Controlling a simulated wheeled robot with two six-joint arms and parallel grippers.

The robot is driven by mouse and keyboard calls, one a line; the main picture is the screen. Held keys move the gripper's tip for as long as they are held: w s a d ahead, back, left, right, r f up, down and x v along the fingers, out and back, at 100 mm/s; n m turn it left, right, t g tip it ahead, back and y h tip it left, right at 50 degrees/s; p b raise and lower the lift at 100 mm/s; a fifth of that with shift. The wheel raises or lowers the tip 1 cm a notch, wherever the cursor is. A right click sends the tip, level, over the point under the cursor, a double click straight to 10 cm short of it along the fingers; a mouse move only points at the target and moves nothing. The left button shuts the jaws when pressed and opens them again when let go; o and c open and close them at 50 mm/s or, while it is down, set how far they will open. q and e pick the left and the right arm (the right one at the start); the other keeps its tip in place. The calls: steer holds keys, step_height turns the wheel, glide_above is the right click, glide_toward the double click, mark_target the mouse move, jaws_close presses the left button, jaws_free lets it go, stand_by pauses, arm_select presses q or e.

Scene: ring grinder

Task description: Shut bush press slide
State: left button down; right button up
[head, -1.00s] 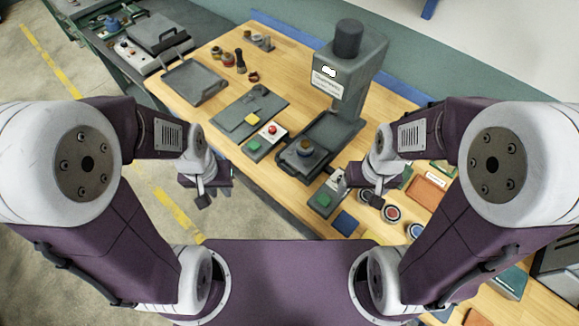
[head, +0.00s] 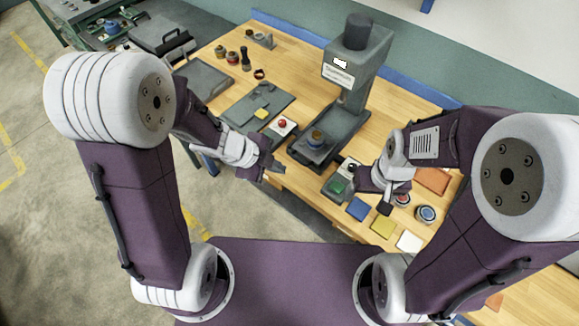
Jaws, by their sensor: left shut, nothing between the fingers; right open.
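The grey press (head: 352,75) stands on the wooden bench with a labelled head. Its dark slide (head: 306,155) extends from the press base toward me, and a small part with a brass-coloured top (head: 317,137) sits on it. My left gripper (head: 279,168) is shut and empty, just left of the slide's front end; I cannot tell whether it touches the slide. My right gripper (head: 384,207) is open, over the bench's near edge, right of the green-button box (head: 338,186).
A box with a red button (head: 283,124) stands left of the slide. A grey plate (head: 254,108) and a dark tray (head: 205,80) lie further left. Blue (head: 358,209), yellow (head: 382,227) and white (head: 409,241) squares lie along the near edge.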

arm_select(q)
steer(key=b+x, duration=0.1)
steer(key=x, duration=0.2)
steer(key=w+b+x, duration=0.1)
steer(key=x, duration=0.3)
steer(key=w+b+x, duration=0.1)
steer(key=x, duration=0.2)
steer(key=shift+d+r, duration=0.2)
steer(key=shift+w+d+f, duration=0.2)
steer(key=shift+w, duration=0.4)
arm_select(e)
steer(key=shift+s+f, duration=0.1)
steer(key=shift+f, duration=1.8)
